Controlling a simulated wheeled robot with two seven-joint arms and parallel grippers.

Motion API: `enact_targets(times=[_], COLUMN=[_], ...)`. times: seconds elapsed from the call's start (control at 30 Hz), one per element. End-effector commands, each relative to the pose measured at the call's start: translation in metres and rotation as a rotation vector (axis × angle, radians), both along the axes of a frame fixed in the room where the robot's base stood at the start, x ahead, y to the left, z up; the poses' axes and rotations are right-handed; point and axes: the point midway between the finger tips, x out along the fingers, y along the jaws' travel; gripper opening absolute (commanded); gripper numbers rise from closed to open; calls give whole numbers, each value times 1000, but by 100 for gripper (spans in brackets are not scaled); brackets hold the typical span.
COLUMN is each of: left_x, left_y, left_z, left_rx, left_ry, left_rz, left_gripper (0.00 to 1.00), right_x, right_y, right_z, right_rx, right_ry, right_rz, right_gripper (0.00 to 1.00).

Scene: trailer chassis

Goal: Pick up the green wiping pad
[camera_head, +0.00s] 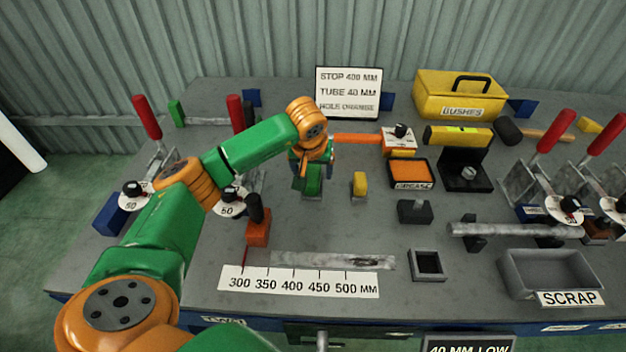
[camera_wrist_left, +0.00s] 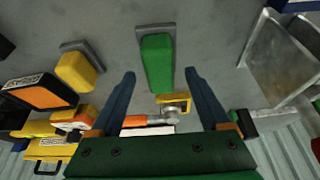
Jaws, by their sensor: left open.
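The green wiping pad (camera_wrist_left: 157,62), a green block with a grey base strip, lies on the bench between the fingertips as seen in the left wrist view. In the head view part of the pad (camera_head: 311,187) shows below my left wrist, which hides the rest. My left gripper (camera_wrist_left: 160,72) is open, its two blue fingers to either side of the pad in the picture, and it holds nothing. In the head view the left gripper (camera_head: 318,171) is mostly hidden by its own wrist, above the pad. I cannot tell how high the fingertips are. My right gripper is not in view.
A yellow block (camera_head: 360,183) with a grey base stands right of the pad. The orange grease tray (camera_head: 409,172) lies further right. A bracket (camera_wrist_left: 285,55) stands close to the fingers in the wrist view. The ruler strip (camera_head: 298,281) lies nearer the front.

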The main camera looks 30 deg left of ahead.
Motion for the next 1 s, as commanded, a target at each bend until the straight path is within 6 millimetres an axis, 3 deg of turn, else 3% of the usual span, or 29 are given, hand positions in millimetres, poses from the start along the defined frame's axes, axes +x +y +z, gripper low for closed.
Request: enact_targets(times=[0.13, 0.37, 0.6, 0.67, 1.0], left_x=[7, 8, 7, 7, 8], left_y=[3, 4, 4, 4, 4], left_z=[-18, -21, -20, -20, -18], left_rx=[-1, 1, 1, 1, 0], left_ry=[2, -1, -1, -1, -2], left_rz=[0, -1, -1, -1, 0], left_gripper=[80, 77, 12, 0, 0], right_x=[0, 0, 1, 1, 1], right_y=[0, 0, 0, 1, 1], right_z=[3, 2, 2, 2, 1], right_rx=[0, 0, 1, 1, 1], right_ry=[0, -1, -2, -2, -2], right_rz=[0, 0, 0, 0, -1], right_gripper=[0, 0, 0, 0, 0])
